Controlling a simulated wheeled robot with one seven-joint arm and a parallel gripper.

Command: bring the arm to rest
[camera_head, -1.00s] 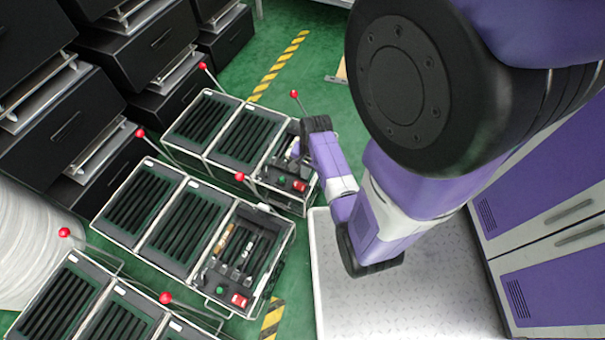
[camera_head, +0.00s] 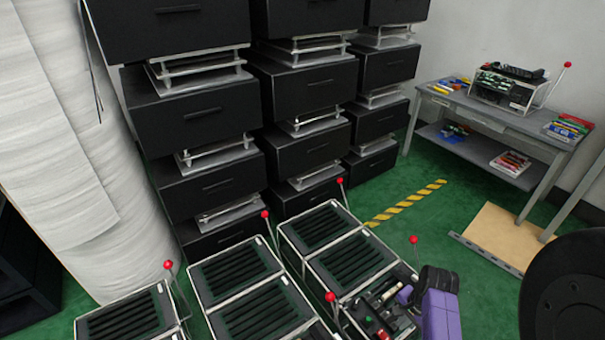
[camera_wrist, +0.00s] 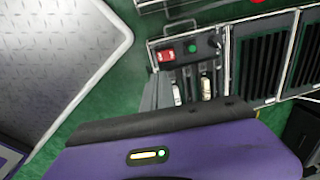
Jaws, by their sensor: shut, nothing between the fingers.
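My arm (camera_head: 440,312), purple with a black joint, reaches in at the lower right of the head view. Its end is at the control panel of the right-hand lever fixture (camera_head: 350,262). In the wrist view my gripper's grey fingers (camera_wrist: 158,92) show past my purple wrist housing, shut and empty, beside a fixture panel (camera_wrist: 205,75) with a red switch (camera_wrist: 165,55) and a green button (camera_wrist: 192,47). Whether the fingers touch the panel cannot be told. Red-knobbed levers (camera_head: 413,240) stand up from the fixtures.
More fixtures (camera_head: 235,280) stand to the left in the head view. Black drawer stacks (camera_head: 305,90) rise behind them, with a white roll (camera_head: 70,150) at left. A grey workbench (camera_head: 490,120) stands at back right. A metal plate (camera_wrist: 60,60) is in the wrist view.

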